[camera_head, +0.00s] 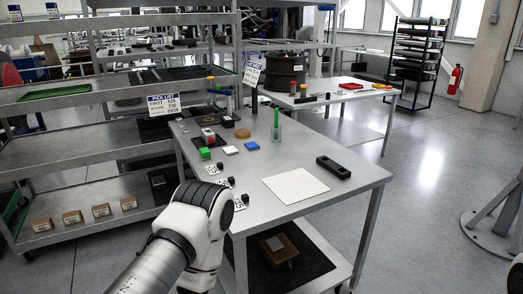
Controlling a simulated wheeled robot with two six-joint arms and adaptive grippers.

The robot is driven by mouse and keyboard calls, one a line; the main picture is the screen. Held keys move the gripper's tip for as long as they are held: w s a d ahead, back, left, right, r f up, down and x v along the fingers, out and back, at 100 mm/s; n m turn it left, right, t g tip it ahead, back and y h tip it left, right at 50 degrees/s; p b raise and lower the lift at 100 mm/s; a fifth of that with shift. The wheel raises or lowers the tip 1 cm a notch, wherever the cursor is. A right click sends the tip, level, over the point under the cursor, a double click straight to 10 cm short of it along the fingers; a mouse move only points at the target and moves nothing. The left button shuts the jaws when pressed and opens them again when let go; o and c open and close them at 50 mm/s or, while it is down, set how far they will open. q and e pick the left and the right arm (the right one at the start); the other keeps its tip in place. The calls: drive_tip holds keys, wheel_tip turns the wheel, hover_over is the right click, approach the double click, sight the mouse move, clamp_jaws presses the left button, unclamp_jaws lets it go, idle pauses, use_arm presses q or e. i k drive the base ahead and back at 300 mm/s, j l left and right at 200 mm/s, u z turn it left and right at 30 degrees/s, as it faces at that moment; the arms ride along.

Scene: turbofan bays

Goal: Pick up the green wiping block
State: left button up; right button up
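A small bright green block (205,153) sits on the near left part of the grey metal table (300,158). I take it for the green wiping block. Nothing is seen touching the green block.
A white block (231,150) and a blue block (251,146) lie right of the green block. A clear holder (276,133) has an upright green item. Labels with small black pieces line the near left edge. A white sheet (296,186) and black part (333,167) lie right.

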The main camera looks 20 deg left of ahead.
sight(205, 154)
drive_tip(key=i+j+z, duration=0.1)
drive_tip(key=j+z, duration=0.3)
drive_tip(key=j, duration=0.45)
drive_tip(key=j+z, duration=0.4)
drive_tip(key=j, duration=0.4)
drive_tip(key=k+j+z, duration=0.1)
drive_tip(key=j+z, duration=0.3)
drive_tip(key=j, duration=0.45)
